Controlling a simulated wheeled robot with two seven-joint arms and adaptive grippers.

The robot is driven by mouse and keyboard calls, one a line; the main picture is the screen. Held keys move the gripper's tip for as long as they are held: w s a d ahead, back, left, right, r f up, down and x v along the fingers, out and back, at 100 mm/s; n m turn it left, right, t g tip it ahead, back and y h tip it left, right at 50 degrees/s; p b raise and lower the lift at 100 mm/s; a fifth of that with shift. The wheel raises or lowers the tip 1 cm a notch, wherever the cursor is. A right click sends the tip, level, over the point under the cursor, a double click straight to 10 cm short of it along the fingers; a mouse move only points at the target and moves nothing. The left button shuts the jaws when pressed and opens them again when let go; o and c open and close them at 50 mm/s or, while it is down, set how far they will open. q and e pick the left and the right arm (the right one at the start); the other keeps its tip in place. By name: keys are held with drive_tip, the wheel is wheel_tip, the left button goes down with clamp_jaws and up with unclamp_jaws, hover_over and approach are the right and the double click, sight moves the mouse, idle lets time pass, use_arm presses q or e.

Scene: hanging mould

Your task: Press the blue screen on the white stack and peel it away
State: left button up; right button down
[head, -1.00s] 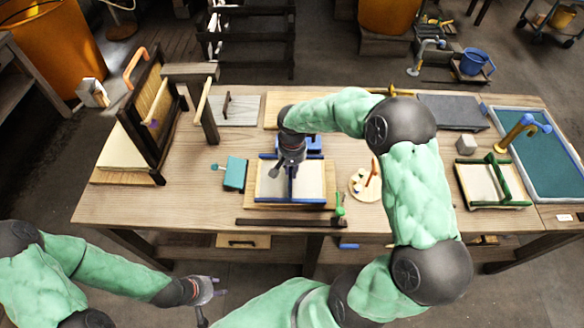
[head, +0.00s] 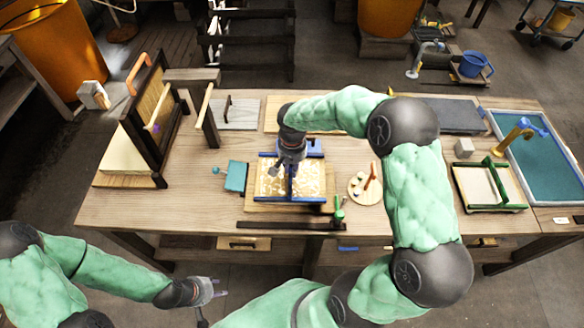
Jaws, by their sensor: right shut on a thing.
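The blue screen (head: 263,178) is a blue-edged frame with a blue bar across its middle. It lies flat on a pale wooden board (head: 256,205) at the table's centre, and its face is mottled white and tan. My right gripper (head: 290,168) comes down from above and is shut on the screen's middle bar. The fingertips are partly hidden by the wrist. Whether a white stack lies under the screen cannot be told. My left gripper (head: 212,303) is empty and looks open, low in front of the table, away from the screen.
A cream slab (head: 122,158) and dark upright frame (head: 165,135) stand at the left. A teal block (head: 236,176) and a round board (head: 357,196) flank the screen. A green frame (head: 488,207) and water basin (head: 550,165) are at right. A dark strip (head: 290,225) lies in front.

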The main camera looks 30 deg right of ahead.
drive_tip(key=shift+r+p, duration=2)
drive_tip(key=shift+r, duration=1.25)
